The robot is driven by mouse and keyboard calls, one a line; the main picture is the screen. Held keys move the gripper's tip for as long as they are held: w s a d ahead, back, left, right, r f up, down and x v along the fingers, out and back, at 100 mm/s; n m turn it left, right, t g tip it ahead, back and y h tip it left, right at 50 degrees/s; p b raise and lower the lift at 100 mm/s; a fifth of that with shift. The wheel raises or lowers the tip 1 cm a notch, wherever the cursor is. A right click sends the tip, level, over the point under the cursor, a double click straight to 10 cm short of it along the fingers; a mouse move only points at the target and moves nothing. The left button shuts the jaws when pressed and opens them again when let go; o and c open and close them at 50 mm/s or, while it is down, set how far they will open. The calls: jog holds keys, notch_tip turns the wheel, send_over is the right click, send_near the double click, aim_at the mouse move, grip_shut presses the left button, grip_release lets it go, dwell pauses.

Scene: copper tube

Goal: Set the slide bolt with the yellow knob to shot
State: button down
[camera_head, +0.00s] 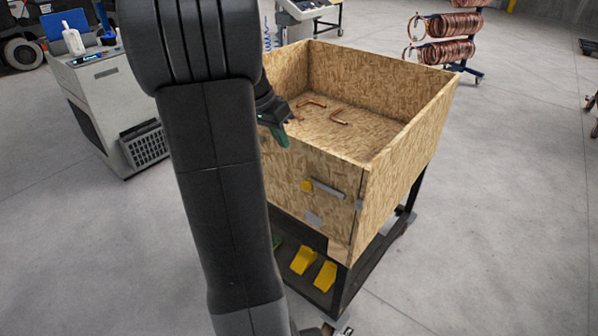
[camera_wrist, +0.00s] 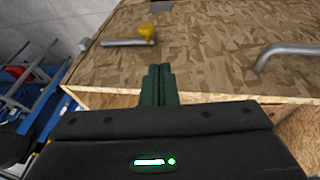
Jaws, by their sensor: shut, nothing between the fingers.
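The slide bolt (camera_head: 328,190) is a grey bar on the front wall of the wooden crate, near the right corner. Its yellow knob (camera_head: 306,186) is at the bar's left end. The bar's other end appears short of the corner, where a small grey fitting (camera_head: 359,204) shows. In the wrist view the bar (camera_wrist: 120,43) lies left of the knob (camera_wrist: 147,33). My gripper (camera_head: 283,139) is by the crate's top front rim, above and left of the knob. Its green fingers (camera_wrist: 158,84) are together, empty and apart from the knob.
The crate (camera_head: 407,120) is open on top, with copper tube pieces (camera_head: 338,117) inside. A bent grey handle (camera_wrist: 285,50) stands out right of the bolt in the wrist view. A grey plate (camera_head: 313,218) is below the knob. Yellow pieces (camera_head: 325,276) lie on the cart shelf beneath.

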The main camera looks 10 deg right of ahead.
send_near(306, 186)
notch_tip(306, 186, down, 5)
jog(key=w+d, duration=0.2)
jog(key=w, duration=0.1)
jog(key=shift+s+f+p, duration=0.35)
jog(key=shift+s+p, duration=0.1)
jog(key=shift+s, duration=0.1)
jog(key=shift+d, duration=0.1)
jog(key=s+d+b, duration=0.1)
jog(key=s+d, duration=0.1)
jog(key=s, duration=0.1)
jog(key=shift+s+d+b, duration=0.3)
jog(key=shift+d+b, duration=0.05)
jog(key=shift+b, duration=0.05)
